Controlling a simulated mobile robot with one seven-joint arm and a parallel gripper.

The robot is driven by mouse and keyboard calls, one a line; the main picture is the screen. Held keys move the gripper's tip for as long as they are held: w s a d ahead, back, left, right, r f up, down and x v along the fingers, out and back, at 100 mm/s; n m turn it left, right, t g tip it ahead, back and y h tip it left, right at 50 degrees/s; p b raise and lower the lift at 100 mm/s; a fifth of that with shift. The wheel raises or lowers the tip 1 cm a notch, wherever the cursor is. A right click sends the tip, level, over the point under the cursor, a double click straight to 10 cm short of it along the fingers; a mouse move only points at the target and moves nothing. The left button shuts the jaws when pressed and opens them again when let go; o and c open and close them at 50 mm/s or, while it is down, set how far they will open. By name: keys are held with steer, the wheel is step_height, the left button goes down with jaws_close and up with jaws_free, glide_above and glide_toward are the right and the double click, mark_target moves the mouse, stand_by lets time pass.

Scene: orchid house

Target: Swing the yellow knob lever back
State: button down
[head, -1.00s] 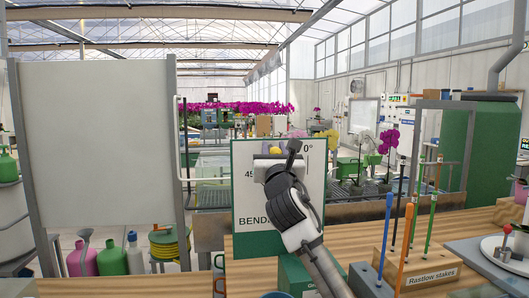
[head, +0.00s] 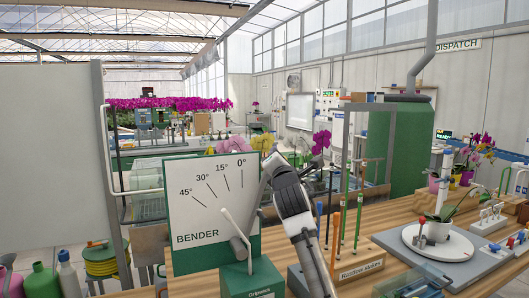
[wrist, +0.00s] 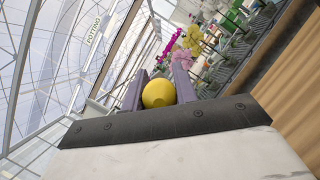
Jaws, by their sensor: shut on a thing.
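The yellow knob (wrist: 158,93) sits between the two fingers of my gripper (wrist: 161,72) in the wrist view, and the gripper is shut on it. In the head view my gripper (head: 270,163) is at the right edge of the white-and-green BENDER board (head: 200,218), just right of its 0° mark. A grey bar (head: 240,248), seemingly the lever, slants from the board's lower right up toward my gripper. My gripper and wrist hide the knob there. A pale bent rod (head: 236,235) rises from a green block (head: 250,278) in front of the board.
A block labelled Rastlow stakes (head: 361,271), with several upright stakes, stands close right of my arm. Farther right are a round white dish (head: 438,243) on a grey slab and a potted plant. A pale panel (head: 50,150) stands at the left.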

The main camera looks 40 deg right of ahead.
steer(key=shift+s+d+f+m, duration=0.15)
steer(key=shift+d+f+m, duration=0.05)
steer(key=shift+d, duration=0.2)
steer(key=shift+s+d+f+m, duration=0.1)
steer(key=shift+d+f+m, duration=0.1)
steer(key=shift+d, duration=0.15)
steer(key=c, duration=1.1)
jaws_free()
steer(key=shift+d, duration=0.2)
steer(key=shift+a, duration=0.15)
steer(key=b+v, duration=0.5)
steer(key=v, duration=0.8)
steer(key=shift+s+a+r, duration=0.15)
steer(key=shift+s+a, duration=0.15)
steer(key=shift+s, duration=0.05)
